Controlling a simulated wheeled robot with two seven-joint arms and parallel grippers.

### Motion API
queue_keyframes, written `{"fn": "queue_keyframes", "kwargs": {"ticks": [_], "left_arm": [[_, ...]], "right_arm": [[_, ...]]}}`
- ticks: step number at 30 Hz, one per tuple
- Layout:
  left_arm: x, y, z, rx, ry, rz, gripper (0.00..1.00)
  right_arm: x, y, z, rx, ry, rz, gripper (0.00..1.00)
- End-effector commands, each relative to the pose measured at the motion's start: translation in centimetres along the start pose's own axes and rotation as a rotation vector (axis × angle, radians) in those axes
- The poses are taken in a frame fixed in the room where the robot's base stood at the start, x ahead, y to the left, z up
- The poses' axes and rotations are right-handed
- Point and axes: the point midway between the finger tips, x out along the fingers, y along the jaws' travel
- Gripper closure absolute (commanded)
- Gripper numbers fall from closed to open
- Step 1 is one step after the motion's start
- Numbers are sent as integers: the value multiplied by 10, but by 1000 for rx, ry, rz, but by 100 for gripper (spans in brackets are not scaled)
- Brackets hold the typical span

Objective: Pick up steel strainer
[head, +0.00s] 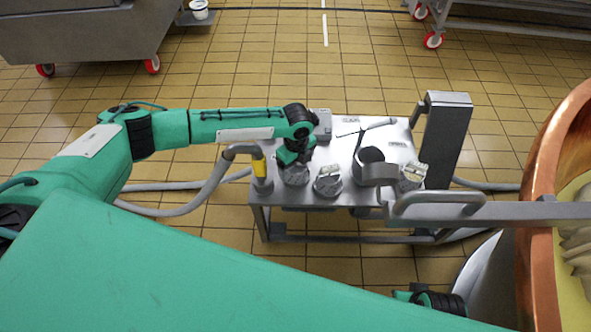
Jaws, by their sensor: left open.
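My left arm reaches in from the left, and my left gripper (292,162) points down over the near left part of a steel table (345,147). It is open, just above a round grey metal piece (295,177); its fingertips are small and partly hidden, and I see nothing held. I cannot tell for sure which piece is the steel strainer. A dark round vessel (370,156) with a thin upright handle stands right of the gripper. Other round metal pieces with pale tops sit at the front (328,182) and at the right (412,174). My right gripper is not in view.
A grey box (322,120) lies at the table's back left. A copper vat (548,160) fills the right edge. A grey hose (205,190) runs left of the table.

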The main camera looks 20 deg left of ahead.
Motion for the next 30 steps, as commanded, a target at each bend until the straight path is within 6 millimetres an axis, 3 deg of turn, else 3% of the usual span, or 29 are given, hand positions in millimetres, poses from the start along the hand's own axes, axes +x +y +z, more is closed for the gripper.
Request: {"fn": "queue_keyframes", "kwargs": {"ticks": [9,17,18,30], "left_arm": [[7,0,1,-1,-1,0,14],[6,0,1,-1,-1,0,65],[6,0,1,-1,-1,0,67],[-6,-1,0,0,0,-3,67]], "right_arm": [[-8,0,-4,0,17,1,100],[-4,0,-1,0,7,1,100],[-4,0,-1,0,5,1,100],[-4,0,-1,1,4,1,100]]}}
